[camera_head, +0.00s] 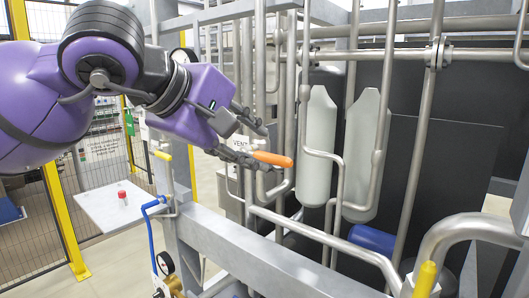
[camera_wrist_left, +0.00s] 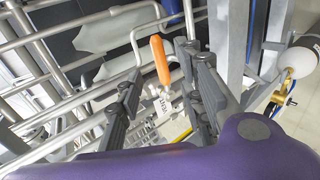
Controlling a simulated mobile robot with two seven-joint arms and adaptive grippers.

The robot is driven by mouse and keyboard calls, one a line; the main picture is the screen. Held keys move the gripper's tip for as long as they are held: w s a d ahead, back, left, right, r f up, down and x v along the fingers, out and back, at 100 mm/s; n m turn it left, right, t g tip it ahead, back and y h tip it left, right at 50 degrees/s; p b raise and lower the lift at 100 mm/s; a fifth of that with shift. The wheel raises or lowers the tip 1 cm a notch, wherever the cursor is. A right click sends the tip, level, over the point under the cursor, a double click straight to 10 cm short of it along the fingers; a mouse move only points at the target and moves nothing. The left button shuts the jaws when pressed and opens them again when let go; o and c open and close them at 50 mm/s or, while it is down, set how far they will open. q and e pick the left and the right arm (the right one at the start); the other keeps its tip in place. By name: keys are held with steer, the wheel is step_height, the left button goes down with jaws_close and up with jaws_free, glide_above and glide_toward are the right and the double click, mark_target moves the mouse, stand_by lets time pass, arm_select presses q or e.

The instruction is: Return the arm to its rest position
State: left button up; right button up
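My left arm comes in from the upper left in the head view. Its gripper (camera_head: 259,147) is open, with its two dark fingers apart and nothing held between them. An orange valve handle (camera_head: 272,158) sits just beyond the fingertips, close to the lower finger. In the left wrist view, the orange handle (camera_wrist_left: 160,60) shows between the spread fingers of the gripper (camera_wrist_left: 161,70). I cannot tell whether a finger touches it. A white tag marked VENT (camera_wrist_left: 163,102) hangs by the handle. My right gripper is not in view.
Steel pipes (camera_head: 331,240) and two pale grey vessels (camera_head: 316,145) stand right of the gripper. A steel frame beam (camera_head: 250,255) runs below it. A white shelf (camera_head: 105,205) with a red-capped item (camera_head: 122,198) is at the left. A yellow-handled valve (camera_head: 425,278) is at lower right.

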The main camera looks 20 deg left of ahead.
arm_select(q)
steer(key=shift+v, duration=0.95)
